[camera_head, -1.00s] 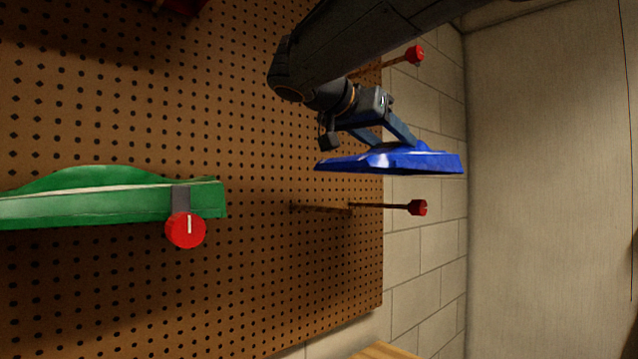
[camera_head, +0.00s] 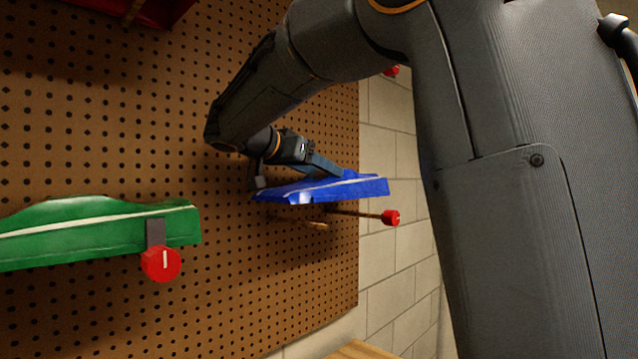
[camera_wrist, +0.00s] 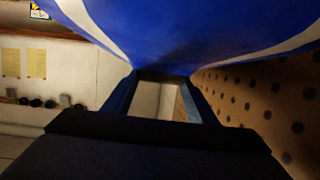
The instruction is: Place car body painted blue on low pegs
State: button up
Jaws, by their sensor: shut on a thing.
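The blue car body (camera_head: 330,188) with a white stripe is held near the pegboard in the head view. My gripper (camera_head: 325,172) is shut on it from above. The car body lies just above a low peg with a red end cap (camera_head: 391,217); I cannot tell if it touches the peg. Another peg stub (camera_head: 315,225) shows below the body, partly in shadow. In the wrist view the blue body (camera_wrist: 185,35) fills the top between my fingers.
A brown pegboard (camera_head: 150,330) spans the left and middle. A green car body (camera_head: 90,228) rests on a peg with a red cap (camera_head: 161,264) at left. A red body (camera_head: 150,8) is at the top left. Another red cap (camera_head: 391,71) shows higher up, partly behind my arm.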

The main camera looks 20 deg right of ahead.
aim_at(310, 183)
notch_tip(310, 183, down, 3)
jog(key=shift+f+p, duration=0.15)
jog(key=shift+p, duration=0.6)
jog(key=shift+w+f+p, duration=0.15)
jog(key=shift+f+p, duration=0.15)
jog(key=o, duration=1.3)
jog(key=shift+a, duration=0.15)
jog(key=b+v, duration=0.3)
jog(key=v, duration=0.8)
jog(key=shift+a, duration=0.2)
jog(key=shift+s+a+r+b, duration=0.15)
jog(key=shift+s+a+b, duration=0.05)
jog(key=shift+b, duration=0.1)
